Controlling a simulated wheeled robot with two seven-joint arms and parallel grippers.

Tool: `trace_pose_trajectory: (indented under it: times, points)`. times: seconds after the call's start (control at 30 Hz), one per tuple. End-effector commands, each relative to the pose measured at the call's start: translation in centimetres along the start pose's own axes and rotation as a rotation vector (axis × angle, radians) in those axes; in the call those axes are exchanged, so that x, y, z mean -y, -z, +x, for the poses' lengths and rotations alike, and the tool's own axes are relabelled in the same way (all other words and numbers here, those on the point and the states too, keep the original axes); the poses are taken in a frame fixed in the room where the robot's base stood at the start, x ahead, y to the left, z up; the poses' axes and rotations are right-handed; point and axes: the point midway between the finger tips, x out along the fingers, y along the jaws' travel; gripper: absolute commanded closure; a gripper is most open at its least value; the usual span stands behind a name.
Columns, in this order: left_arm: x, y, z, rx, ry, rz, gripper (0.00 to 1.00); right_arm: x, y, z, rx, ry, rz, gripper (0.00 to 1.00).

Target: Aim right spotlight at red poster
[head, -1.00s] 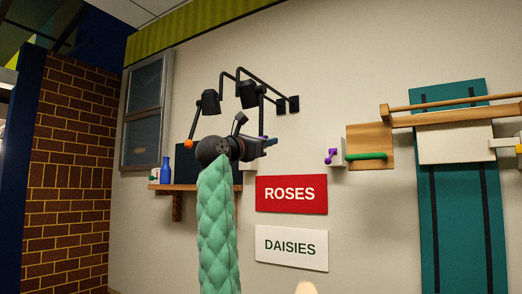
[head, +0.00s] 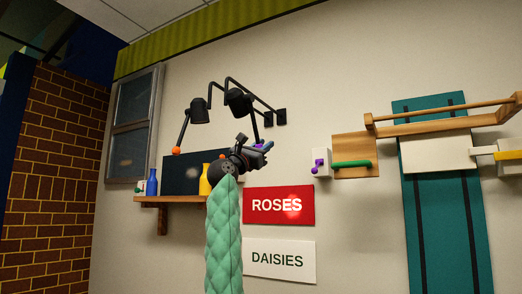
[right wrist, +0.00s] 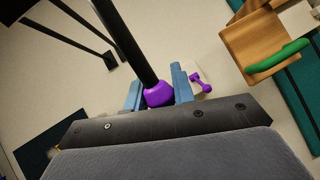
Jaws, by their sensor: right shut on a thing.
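The right spotlight (head: 238,102) is a black lamp on a wall arm, with a black rod running down to a purple knob (right wrist: 158,95). My right gripper (head: 262,147) is shut on this knob, just above the red ROSES poster (head: 257,207); its blue fingers flank the knob in the right wrist view. A bright light patch lies on the right half of the red poster. The left spotlight (head: 199,110) has a rod ending in an orange knob (head: 176,150). My left gripper is not in view.
A white DAISIES poster (head: 262,272) hangs below the red one. A wooden shelf (head: 180,200) holds a blue bottle (head: 152,182) and a yellow vase (head: 204,186) beside a dark board (head: 178,172). A wall box with a purple lever (head: 319,168) is to the right.

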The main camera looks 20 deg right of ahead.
Motion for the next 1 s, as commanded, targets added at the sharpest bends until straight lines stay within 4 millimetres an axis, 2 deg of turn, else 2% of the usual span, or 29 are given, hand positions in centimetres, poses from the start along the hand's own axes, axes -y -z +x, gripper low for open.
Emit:
trace_pose_trajectory:
  times: [0.5,0.53,0.6,1.0]
  points:
    - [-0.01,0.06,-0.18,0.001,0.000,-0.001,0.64,-0.17,-0.26,0.29,0.001,-0.001,0.001,1.00]
    - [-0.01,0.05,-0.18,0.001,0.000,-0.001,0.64,-0.17,-0.25,0.29,0.001,-0.002,0.001,0.69]
    - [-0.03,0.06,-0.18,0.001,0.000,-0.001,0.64,-0.17,-0.23,0.28,0.001,-0.001,0.001,0.55]
    - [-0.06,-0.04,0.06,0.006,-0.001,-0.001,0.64,-0.10,0.01,-0.14,0.000,-0.001,0.001,0.53]
